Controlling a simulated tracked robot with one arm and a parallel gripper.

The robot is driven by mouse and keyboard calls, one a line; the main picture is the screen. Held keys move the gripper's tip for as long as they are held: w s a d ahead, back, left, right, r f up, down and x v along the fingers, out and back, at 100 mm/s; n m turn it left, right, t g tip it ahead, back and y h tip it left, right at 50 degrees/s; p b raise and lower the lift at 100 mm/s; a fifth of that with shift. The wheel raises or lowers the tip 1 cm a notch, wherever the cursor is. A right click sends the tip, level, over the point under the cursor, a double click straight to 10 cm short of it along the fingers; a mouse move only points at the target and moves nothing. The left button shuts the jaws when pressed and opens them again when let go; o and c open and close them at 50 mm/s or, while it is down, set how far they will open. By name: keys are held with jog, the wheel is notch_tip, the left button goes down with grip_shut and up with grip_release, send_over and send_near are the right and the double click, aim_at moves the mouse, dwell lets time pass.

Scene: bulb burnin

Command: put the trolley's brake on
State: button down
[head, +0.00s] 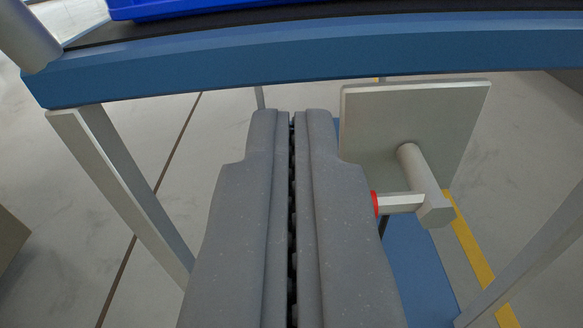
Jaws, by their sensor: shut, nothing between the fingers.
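The trolley (300,58) spans the top of the head view as a blue-edged shelf on grey metal legs. Below its edge, right of centre, hangs a square grey plate (385,125) with a grey round pin or lever (421,178) sticking out towards me. A short pale arm with a red end (376,203) meets the pin's lower end; I cannot tell for certain which part is the brake. My gripper (291,115) is shut and empty, its fingertips just left of the plate and below the shelf edge. It hides part of the red end.
A blue container (180,8) sits on the black shelf top. Trolley legs stand at left (120,190) and lower right (530,265). A blue lower part (415,275) lies beneath the plate. A yellow line (475,250) marks the grey floor. A brown box edge (10,240) shows at far left.

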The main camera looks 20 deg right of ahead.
jog(key=v, duration=0.9)
jog(key=shift+s+a+f, duration=0.2)
jog(key=shift+s+a, duration=0.05)
jog(key=shift+s, duration=0.05)
jog(key=shift+d+f, duration=0.1)
